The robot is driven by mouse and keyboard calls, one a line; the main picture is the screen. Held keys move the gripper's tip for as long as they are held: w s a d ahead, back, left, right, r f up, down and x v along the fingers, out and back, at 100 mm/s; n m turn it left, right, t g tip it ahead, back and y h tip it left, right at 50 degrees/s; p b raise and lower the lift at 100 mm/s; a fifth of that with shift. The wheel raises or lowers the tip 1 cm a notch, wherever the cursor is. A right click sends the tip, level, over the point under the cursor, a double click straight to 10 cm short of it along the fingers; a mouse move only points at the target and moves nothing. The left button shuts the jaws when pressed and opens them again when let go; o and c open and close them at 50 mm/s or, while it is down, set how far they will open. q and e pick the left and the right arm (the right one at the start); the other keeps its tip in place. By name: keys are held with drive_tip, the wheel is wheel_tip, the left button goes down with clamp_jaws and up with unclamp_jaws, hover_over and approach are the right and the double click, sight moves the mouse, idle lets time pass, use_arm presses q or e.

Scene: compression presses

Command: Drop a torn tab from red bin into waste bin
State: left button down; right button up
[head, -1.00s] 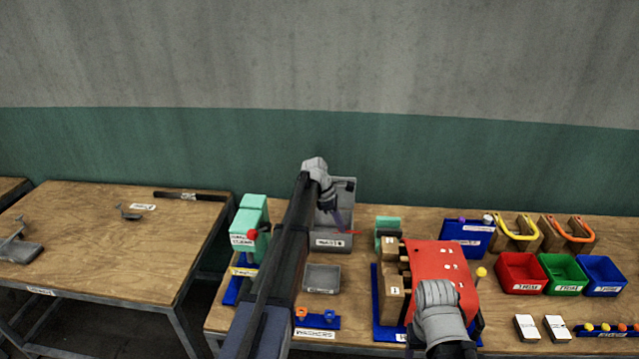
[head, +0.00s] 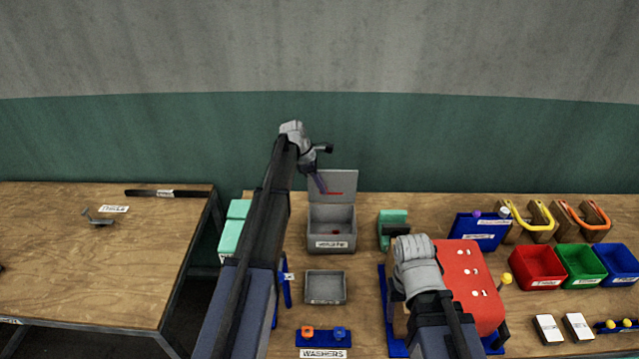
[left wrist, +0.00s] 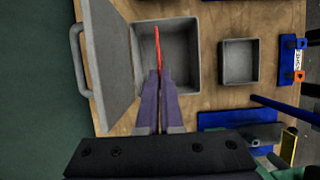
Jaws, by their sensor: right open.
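The grey waste bin (head: 331,244) stands at the back of the bench with its lid (head: 347,184) tipped up. My left gripper (head: 322,184) is above it, shut on a thin red torn tab (head: 332,193). In the left wrist view the tab (left wrist: 157,45) sticks out from the fingertips (left wrist: 160,76) over the bin's open mouth (left wrist: 185,60). A small dark reddish patch shows inside the bin in the head view; I cannot tell what it is. The red bin (head: 538,268) stands at the right. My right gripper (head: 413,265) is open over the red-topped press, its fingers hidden.
A small grey tray (head: 325,288) and a blue washers holder (head: 323,340) lie in front of the waste bin. The red-topped press (head: 470,285) stands right of them. Green (head: 586,264) and blue (head: 617,262) bins adjoin the red one. A second table (head: 80,250) is at left.

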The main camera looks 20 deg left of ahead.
use_arm(q)
wheel_tip(320, 180, down, 6)
drive_tip(key=b, duration=0.5)
drive_tip(key=shift+s+b, duration=0.1)
drive_tip(key=shift+b, duration=0.3)
drive_tip(key=c, duration=1)
unclamp_jaws()
drive_tip(key=shift+r, duration=0.2)
drive_tip(key=p+v, duration=0.7)
drive_tip(key=shift+r, duration=0.2)
